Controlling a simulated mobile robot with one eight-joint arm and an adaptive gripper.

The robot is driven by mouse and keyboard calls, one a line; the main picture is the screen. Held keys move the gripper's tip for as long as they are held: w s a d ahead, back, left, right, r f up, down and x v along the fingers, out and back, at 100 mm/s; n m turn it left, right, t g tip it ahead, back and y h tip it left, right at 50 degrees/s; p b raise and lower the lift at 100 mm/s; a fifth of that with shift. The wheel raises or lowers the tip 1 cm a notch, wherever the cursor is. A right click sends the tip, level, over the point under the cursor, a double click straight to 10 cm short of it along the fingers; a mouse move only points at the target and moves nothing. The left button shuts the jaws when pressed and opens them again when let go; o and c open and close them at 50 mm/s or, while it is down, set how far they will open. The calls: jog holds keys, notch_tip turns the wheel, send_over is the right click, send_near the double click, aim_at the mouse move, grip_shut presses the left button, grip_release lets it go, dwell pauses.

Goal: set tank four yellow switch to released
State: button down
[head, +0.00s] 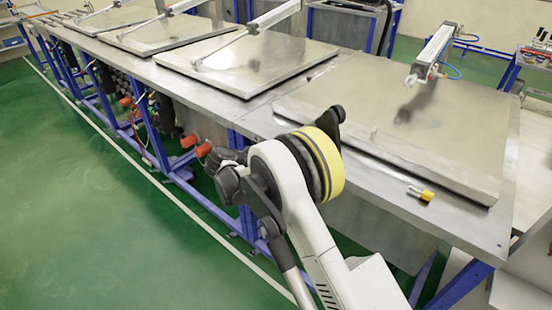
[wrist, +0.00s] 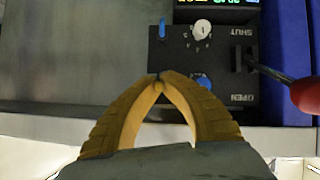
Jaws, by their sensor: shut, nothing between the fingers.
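My gripper (wrist: 160,78) is in the wrist view, its two yellow fingers closed to a point in front of a dark control panel (wrist: 190,65). A small round yellow spot (wrist: 159,87) shows right at the fingertips; I cannot tell whether it is the yellow switch or its position. The fingers partly cover the panel's lower left. In the head view my gripper is hidden behind my arm.
The panel also has a white knob (wrist: 202,29), a blue toggle (wrist: 162,28), a blue knob (wrist: 203,82) and a red-handled lever (wrist: 305,94) by SHUT and OPEN marks. In the head view, metal lids (head: 400,115) cover the bench; a small yellow-ended object (head: 420,194) lies near its edge.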

jog(key=shift+g+p, duration=0.3)
jog(key=shift+g, duration=0.1)
jog(key=c, duration=1.8)
grip_release()
jog(key=v, duration=1.2)
jog(key=shift+s+d+r, duration=0.1)
jog(key=shift+d+r, duration=0.1)
jog(key=shift+r, duration=0.05)
